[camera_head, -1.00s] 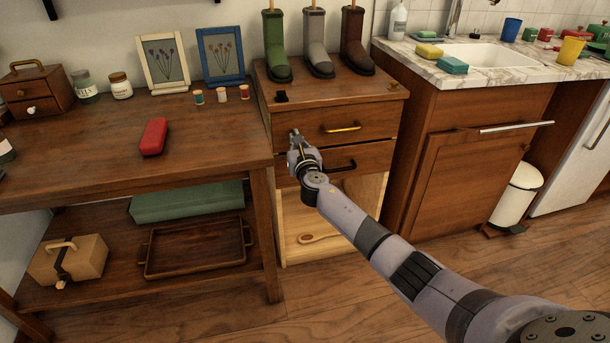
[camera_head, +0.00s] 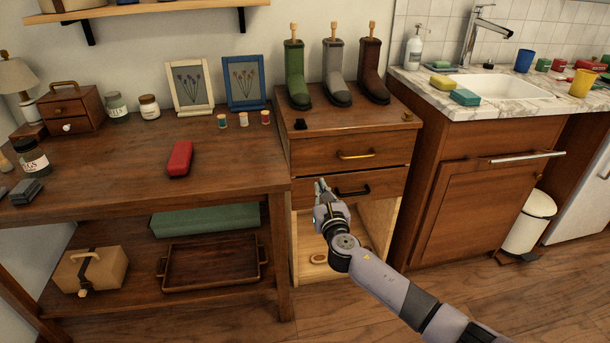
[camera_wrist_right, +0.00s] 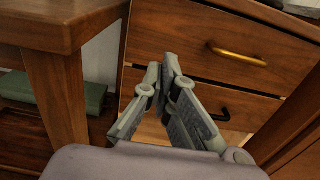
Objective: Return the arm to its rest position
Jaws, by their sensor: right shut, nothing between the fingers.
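My right gripper (camera_head: 321,186) is shut and empty. It hangs in front of the drawer cabinet (camera_head: 350,119), by the lower drawer, left of its black handle (camera_head: 352,192). In the right wrist view the fingertips of the gripper (camera_wrist_right: 161,66) meet, with the drawer fronts behind them. The upper drawer with the brass handle (camera_head: 356,155) looks closed. The black handle (camera_wrist_right: 212,109) is partly hidden behind a finger in the wrist view. My left gripper is not in view.
A wooden workbench (camera_head: 90,187) stands left of the cabinet, holding a red case (camera_head: 179,158), spools, jars and frames. A lower shelf bears a wooden tray (camera_head: 213,265). The sink cabinet (camera_head: 468,190) stands at right. Boots stand on the drawer cabinet. Open floor lies in front.

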